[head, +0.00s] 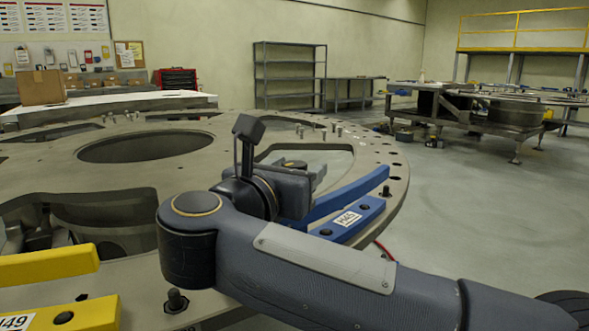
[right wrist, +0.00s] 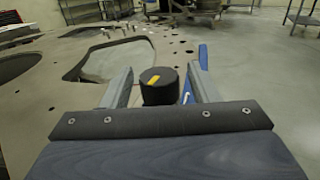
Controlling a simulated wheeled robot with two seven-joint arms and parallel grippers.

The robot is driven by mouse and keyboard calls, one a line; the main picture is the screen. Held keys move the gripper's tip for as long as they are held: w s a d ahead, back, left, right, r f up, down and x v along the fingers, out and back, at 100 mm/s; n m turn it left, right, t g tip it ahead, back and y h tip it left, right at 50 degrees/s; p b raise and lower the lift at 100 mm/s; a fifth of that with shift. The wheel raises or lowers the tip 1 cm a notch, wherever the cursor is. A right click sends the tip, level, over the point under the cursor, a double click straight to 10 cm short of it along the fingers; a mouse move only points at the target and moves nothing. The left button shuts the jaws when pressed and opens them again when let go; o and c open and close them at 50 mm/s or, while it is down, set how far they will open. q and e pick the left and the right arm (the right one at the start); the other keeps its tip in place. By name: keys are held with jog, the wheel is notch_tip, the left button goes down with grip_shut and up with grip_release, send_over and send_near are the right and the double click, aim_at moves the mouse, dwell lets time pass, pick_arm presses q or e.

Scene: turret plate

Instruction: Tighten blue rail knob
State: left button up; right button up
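The blue rail (head: 350,190) with an "H45" label lies along the right edge of the turret plate (head: 375,157). It also shows at the right in the right wrist view (right wrist: 203,57). A black round knob (right wrist: 160,87) with a yellow mark on top stands between the two fingers of my right gripper (right wrist: 160,92). The fingers are open, with a visible gap on each side of the knob. In the head view my right gripper (head: 305,182) is over the plate beside the blue rail, partly hidden by my arm. My left gripper is not in view.
A yellow rail (head: 50,265) is at the lower left on the plate. The plate has large openings (head: 145,147) and several upright studs and holes. A cardboard box (head: 42,87) stands behind it. The floor (head: 490,200) to the right is clear.

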jog(key=p+v, duration=0.1)
jog(key=v, duration=0.5)
jog(key=shift+s+a, duration=0.25)
jog(key=shift+s, duration=0.1)
jog(key=shift+s+a, duration=0.15)
jog(key=shift+s, duration=0.35)
